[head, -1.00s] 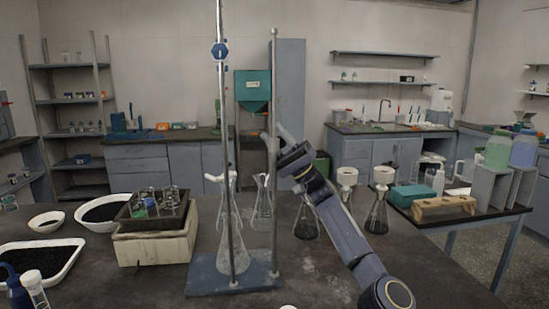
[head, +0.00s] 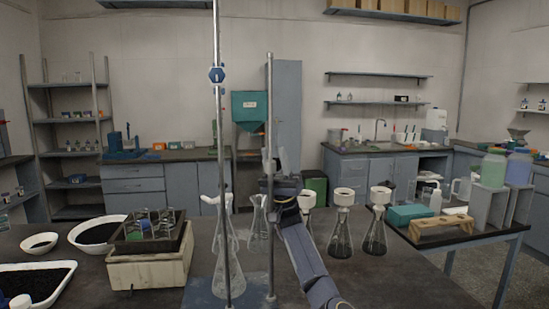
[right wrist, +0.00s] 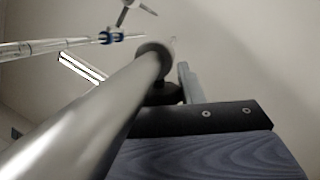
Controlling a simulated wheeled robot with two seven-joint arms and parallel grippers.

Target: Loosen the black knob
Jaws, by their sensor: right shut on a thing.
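A retort stand has a blue-grey base (head: 205,293) and a grey metal rod (head: 270,100); the rod also runs diagonally through the right wrist view (right wrist: 100,110). My right gripper (head: 269,162) is beside the rod at mid-height, pointing up. In the right wrist view a small dark knob-like piece (right wrist: 165,94) sits against the rod, at the gripper's light grey finger (right wrist: 186,80). The gripper is shut on it, though the grip is partly hidden. The knob cannot be made out in the head view. My left gripper is not in view.
A glass burette with a blue fitting (head: 216,75) stands left of the rod, above a conical flask (head: 228,275). Flasks with white funnels (head: 341,235) stand to the right. A box with a glassware tray (head: 150,268) and bowls are at left.

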